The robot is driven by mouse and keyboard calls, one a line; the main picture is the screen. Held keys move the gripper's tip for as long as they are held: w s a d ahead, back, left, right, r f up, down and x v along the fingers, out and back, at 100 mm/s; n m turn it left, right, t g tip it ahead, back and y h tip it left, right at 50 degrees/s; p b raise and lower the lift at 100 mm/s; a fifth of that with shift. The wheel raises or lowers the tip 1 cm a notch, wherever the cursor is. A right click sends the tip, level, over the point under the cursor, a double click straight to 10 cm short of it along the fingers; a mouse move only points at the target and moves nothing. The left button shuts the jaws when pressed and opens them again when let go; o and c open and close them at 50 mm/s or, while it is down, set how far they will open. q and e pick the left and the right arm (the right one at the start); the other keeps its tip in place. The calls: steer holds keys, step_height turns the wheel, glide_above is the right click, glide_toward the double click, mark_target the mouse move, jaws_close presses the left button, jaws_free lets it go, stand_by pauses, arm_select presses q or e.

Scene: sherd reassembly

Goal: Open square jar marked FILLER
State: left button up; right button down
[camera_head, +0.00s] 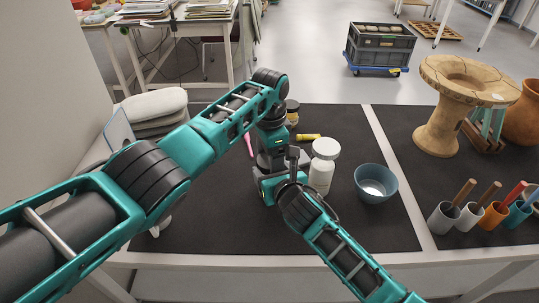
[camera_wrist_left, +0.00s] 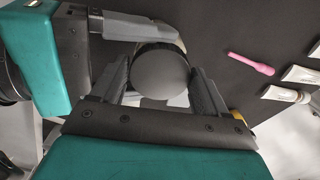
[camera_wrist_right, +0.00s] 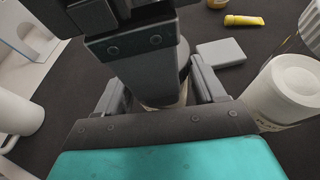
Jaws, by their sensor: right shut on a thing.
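A jar with a round dark grey lid (camera_wrist_left: 160,75) stands between my two grippers; no marking on it can be read. My left gripper (camera_wrist_left: 160,82) points down over it, with a finger on each side of the lid and small gaps showing. My right gripper (camera_wrist_right: 160,85) is shut on the jar from the side, below the lid. In the right wrist view the left gripper covers most of the jar, leaving a strip of dark lid (camera_wrist_right: 184,58). In the head view my left gripper (camera_head: 272,172) and wrists hide the jar.
A white lidded jar (camera_head: 322,170) stands close to the right, with a blue bowl (camera_head: 372,190) beyond it. A yellow tube (camera_head: 308,137), dark-lidded jars (camera_head: 292,108) and a pink tool (camera_head: 248,145) lie behind. The front of the dark mat (camera_head: 235,230) is clear.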

arm_select(q)
steer(key=c, duration=0.7)
arm_select(e)
steer(key=shift+d+f, duration=0.2)
steer(key=shift+f, duration=0.1)
arm_select(q)
steer(key=shift+n, duration=1.8)
steer(key=shift+c, duration=0.2)
steer(key=o, duration=1.2)
steer(key=shift+c, duration=0.2)
arm_select(e)
steer(key=shift+s, duration=0.1)
arm_select(q)
steer(key=shift+r, duration=2.3)
